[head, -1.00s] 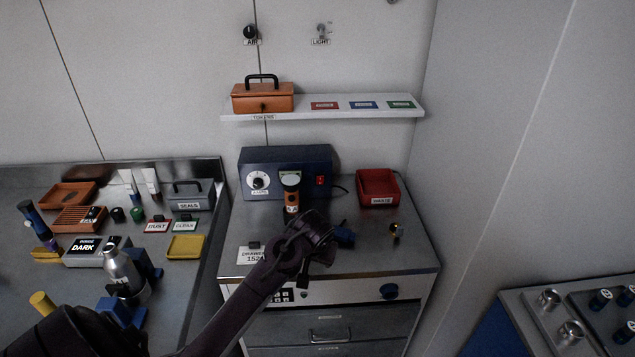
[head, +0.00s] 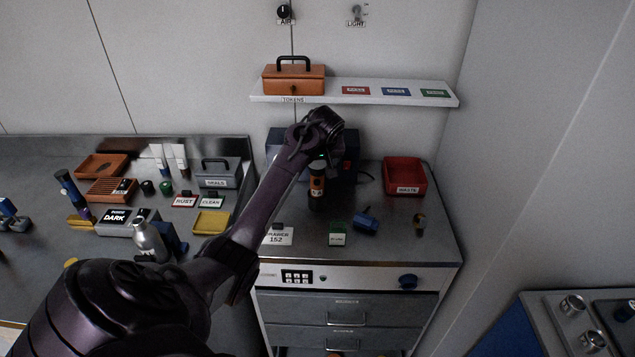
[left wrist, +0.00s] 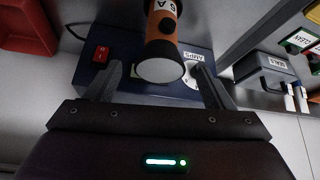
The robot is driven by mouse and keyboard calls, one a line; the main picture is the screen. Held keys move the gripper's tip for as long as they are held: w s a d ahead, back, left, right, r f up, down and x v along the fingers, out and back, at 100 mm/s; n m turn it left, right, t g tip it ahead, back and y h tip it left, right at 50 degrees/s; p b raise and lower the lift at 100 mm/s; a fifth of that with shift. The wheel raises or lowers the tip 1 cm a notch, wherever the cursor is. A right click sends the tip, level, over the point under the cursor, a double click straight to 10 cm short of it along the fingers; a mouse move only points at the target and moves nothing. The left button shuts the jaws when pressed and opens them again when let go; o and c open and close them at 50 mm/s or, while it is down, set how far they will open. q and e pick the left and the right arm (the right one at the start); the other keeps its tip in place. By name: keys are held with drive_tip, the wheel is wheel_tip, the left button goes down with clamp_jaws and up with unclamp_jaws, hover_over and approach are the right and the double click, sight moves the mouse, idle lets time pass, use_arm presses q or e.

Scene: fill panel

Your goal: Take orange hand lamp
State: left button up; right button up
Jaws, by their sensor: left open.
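The orange hand lamp (head: 316,187) has an orange body with black ends and a white label. It stands upright on the steel cabinet top in front of the dark blue unit. In the left wrist view the lamp (left wrist: 163,28) shows its pale round lens end, in line with the gap between my fingers. My left gripper (left wrist: 158,78) is open and empty, its fingers apart on either side of that end. In the head view my left gripper (head: 320,156) is just above the lamp, and its wrist hides the lamp's top. My right gripper is not in view.
The dark blue unit (left wrist: 130,86) with a red switch is close behind the lamp. A shelf (head: 353,97) with an orange box (head: 294,78) is above.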

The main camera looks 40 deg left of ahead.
sight(317, 165)
use_arm(q)
drive_tip(key=shift+w+a+f, duration=0.1)
drive_tip(key=shift+a+f, duration=0.15)
drive_tip(key=p+x, duration=0.2)
drive_tip(key=x, duration=0.3)
drive_tip(key=shift+d, duration=0.1)
drive_tip(key=shift+r, duration=0.1)
drive_tip(key=c, duration=1.2)
